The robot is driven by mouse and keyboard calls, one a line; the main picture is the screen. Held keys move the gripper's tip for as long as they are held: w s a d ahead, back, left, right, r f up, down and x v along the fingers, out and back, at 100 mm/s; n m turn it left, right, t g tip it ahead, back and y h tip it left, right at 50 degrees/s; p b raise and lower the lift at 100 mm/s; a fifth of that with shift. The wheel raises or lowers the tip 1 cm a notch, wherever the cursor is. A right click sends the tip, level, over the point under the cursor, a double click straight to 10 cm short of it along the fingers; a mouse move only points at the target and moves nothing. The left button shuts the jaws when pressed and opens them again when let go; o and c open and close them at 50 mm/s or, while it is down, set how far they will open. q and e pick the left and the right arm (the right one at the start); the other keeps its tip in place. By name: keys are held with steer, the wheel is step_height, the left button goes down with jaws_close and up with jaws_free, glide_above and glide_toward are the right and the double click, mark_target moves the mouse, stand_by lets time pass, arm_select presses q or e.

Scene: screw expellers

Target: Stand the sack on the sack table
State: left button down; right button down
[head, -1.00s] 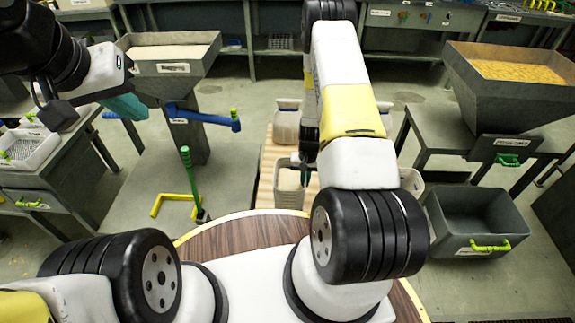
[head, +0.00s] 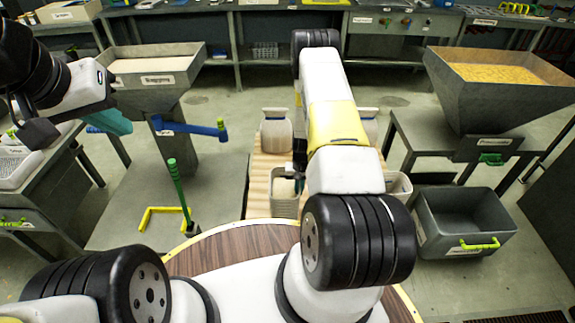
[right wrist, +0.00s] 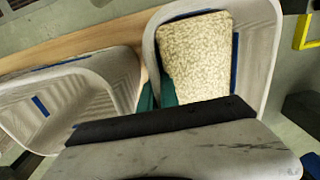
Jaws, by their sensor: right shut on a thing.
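A pale open-topped sack (head: 287,206) with light contents stands at the front left of a slatted wooden platform (head: 259,180). In the right wrist view its woven wall (right wrist: 258,45) has blue stripes, with a cream patterned mass (right wrist: 195,55) inside. My right gripper (right wrist: 155,93) is shut on this sack's wall, its teal fingers on either side. The wrist body hides the near part. A second open sack (head: 399,184), seemingly empty, stands beside it and also shows in the wrist view (right wrist: 70,105). My left gripper (head: 112,120) is raised at the left, away from the sacks; its opening is unclear. I cannot tell which surface is the sack table.
Two pale necked sacks (head: 277,132) (head: 368,126) stand behind. A grey hopper (head: 155,70) and a green post (head: 176,185) with a yellow floor frame (head: 150,212) are left. A hopper of yellow grain (head: 500,72) and a grey bin (head: 465,220) are right.

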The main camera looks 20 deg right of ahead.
steer(key=shift+f, duration=0.1)
steer(key=c, duration=1.6)
jaws_free()
steer(key=r, duration=1.1)
steer(key=shift+s+d+r, duration=0.1)
steer(key=shift+d+r, duration=0.1)
steer(key=shift+r, duration=0.2)
steer(key=s+a+r+n+t+y, duration=0.1)
steer(key=a+r, duration=0.2)
steer(key=r, duration=1)
steer(key=s+a+r+t, duration=0.1)
steer(key=a+r, duration=0.2)
steer(key=r, duration=1)
steer(key=s+a+r+n+t, duration=0.1)
steer(key=s+a+r+t, duration=0.1)
steer(key=s+r, duration=0.7)
steer(key=s+a+r+n+t, duration=0.1)
steer(key=s+a+r, duration=0.3)
steer(key=s+r, duration=0.5)
steer(key=s+t, duration=0.1)
steer(key=s, duration=0.2)
steer(key=shift+s+r+n+y, duration=0.3)
steer(key=shift+r+n+y, duration=0.05)
steer(key=shift+n+y, duration=0.05)
